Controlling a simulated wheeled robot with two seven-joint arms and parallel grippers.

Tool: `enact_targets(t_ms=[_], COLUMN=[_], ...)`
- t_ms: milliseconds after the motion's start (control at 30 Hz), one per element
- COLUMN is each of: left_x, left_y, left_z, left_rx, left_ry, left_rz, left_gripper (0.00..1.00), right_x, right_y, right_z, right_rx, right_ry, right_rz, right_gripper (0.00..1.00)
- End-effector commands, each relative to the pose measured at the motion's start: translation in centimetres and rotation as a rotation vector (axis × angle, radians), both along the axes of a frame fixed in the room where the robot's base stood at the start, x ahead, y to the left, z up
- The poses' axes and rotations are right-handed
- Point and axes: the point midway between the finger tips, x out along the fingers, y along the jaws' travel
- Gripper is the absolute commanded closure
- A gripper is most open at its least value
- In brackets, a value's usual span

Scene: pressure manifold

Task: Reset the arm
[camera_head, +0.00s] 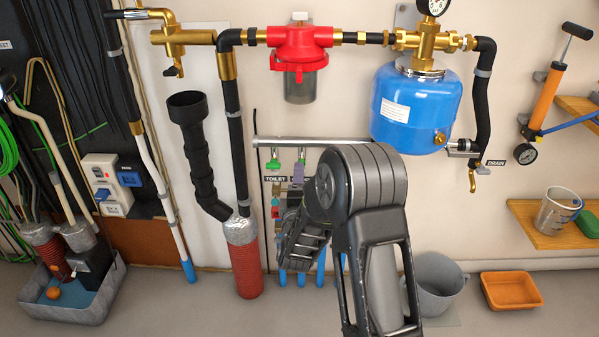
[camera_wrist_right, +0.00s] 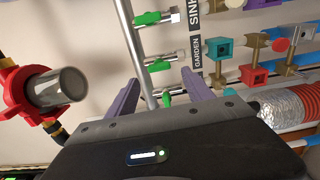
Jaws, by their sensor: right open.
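My right arm rises from the bottom middle of the head view and bends at a dark grey elbow joint, reaching back toward the valve manifold on the wall. Its hand is mostly hidden behind the arm. In the right wrist view my right gripper (camera_wrist_right: 160,72) has two purple fingers spread apart with nothing held between them. Between and beyond the fingers is the manifold pipe (camera_wrist_right: 143,50), with green-handled valves (camera_wrist_right: 152,18) and labels reading SINK and GARDEN (camera_wrist_right: 197,52). Whether a finger touches a valve cannot be told. My left gripper is not in view.
A blue pressure tank (camera_head: 415,110) hangs right of the arm. A red filter (camera_head: 300,45) is above, and a black pipe (camera_head: 200,165) stands left. A grey bucket (camera_head: 437,285) and orange tray (camera_head: 511,290) sit on the floor at right. Teal and red valve handles (camera_wrist_right: 223,47) are close by.

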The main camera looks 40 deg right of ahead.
Motion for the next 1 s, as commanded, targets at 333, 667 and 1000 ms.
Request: enact_targets(t_ms=[333, 667, 1000], left_x=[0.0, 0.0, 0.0], left_y=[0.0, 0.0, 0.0], left_z=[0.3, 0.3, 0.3], left_rx=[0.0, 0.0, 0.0], left_ry=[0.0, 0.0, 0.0], left_rz=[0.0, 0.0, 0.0], left_gripper=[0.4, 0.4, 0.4], right_x=[-2.1, -2.1, -1.9], right_y=[1.6, 1.5, 1.9], right_z=[0.0, 0.0, -1.1], right_rx=[0.0, 0.0, 0.158], right_ry=[0.0, 0.0, -0.063], right_rz=[-0.001, -0.001, 0.011], right_gripper=[0.4, 0.4, 0.4])
